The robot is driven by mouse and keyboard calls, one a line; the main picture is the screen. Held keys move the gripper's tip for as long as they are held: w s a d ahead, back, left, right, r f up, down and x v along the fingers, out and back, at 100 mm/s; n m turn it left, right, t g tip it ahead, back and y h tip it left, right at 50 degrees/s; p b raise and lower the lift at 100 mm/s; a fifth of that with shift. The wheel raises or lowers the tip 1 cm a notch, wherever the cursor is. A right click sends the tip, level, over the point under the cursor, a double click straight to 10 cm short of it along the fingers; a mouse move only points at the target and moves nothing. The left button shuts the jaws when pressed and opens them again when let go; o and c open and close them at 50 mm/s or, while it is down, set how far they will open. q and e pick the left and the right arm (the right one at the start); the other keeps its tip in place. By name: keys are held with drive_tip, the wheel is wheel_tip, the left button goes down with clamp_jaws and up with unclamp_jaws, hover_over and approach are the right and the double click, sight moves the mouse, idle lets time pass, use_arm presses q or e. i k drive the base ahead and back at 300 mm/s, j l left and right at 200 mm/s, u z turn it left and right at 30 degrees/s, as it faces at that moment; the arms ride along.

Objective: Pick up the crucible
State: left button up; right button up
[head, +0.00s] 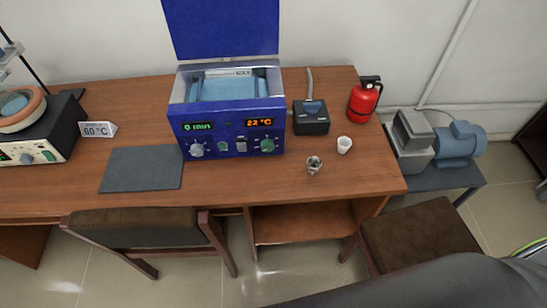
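A small white cup, which looks like the crucible (344,145), stands upright on the right part of the brown desk (240,190). A small grey, shiny cup (314,165) stands just left of it and nearer the front edge; its material is too small to tell. Neither of my grippers shows in the head view, so nothing is seen touching either cup.
A blue furnace-like box (228,125) with its lid raised stands mid-desk. A black device (311,118) and red extinguisher (364,100) stand behind the cups. A grey mat (142,169) lies left. Chairs (420,240) stand in front; a pump (455,143) is right.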

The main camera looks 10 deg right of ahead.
sight(313, 163)
drive_tip(key=u, duration=0.4)
drive_tip(key=l+u, duration=0.15)
drive_tip(key=u, duration=0.7)
drive_tip(key=l+u, duration=0.15)
drive_tip(key=u, duration=0.25)
drive_tip(key=l+u, duration=0.25)
drive_tip(key=u, duration=0.3)
drive_tip(key=k+l+z, duration=0.1)
drive_tip(key=z, duration=0.3)
drive_tip(key=l+z, duration=0.2)
drive_tip(key=z, duration=0.2)
